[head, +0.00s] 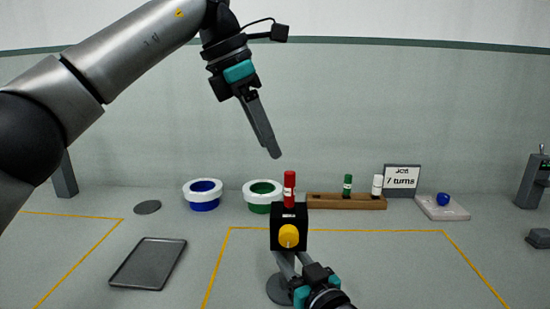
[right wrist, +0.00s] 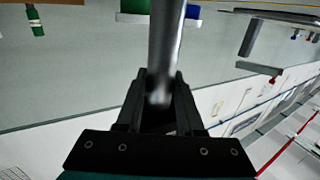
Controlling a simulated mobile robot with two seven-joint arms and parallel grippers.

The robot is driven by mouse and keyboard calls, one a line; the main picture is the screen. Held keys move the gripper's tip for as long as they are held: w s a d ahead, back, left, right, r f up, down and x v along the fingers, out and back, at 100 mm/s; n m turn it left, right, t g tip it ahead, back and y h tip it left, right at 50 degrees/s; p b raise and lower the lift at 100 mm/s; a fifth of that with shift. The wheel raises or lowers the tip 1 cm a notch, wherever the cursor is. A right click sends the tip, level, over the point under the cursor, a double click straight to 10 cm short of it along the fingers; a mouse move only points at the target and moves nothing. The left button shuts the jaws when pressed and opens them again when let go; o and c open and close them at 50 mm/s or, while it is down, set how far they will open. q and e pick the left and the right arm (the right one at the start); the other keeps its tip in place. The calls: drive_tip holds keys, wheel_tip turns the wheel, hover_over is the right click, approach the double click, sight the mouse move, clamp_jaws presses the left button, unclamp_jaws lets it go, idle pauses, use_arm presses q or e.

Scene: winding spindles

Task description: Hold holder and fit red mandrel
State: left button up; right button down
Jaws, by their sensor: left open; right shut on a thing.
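The holder is a black block (head: 289,222) with a yellow knob (head: 289,236) on its front, above a round grey base (head: 279,288). The red mandrel (head: 289,188) stands upright at the block's top; how deep it sits cannot be told. My left gripper (head: 273,152) is open and empty, pointing down above and slightly left of the red mandrel, apart from it. My right gripper (right wrist: 163,88) is shut on the holder's grey metal post (right wrist: 166,45) in the right wrist view. In the head view it is below the block, partly hiding the post.
A brown rack (head: 340,202) behind right carries a green mandrel (head: 347,184) and a white one (head: 377,184). Blue (head: 203,194) and green (head: 263,195) spools stand behind left. A dark tray (head: 149,264) lies at left. A sign (head: 402,179) and a pale pad (head: 446,210) with a blue knob are at right. The table's right front is clear.

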use_arm(q)
drive_tip(key=shift+a+r, duration=0.1)
drive_tip(key=shift+r, duration=0.2)
use_arm(e)
drive_tip(key=shift+c, duration=2.2)
unclamp_jaws()
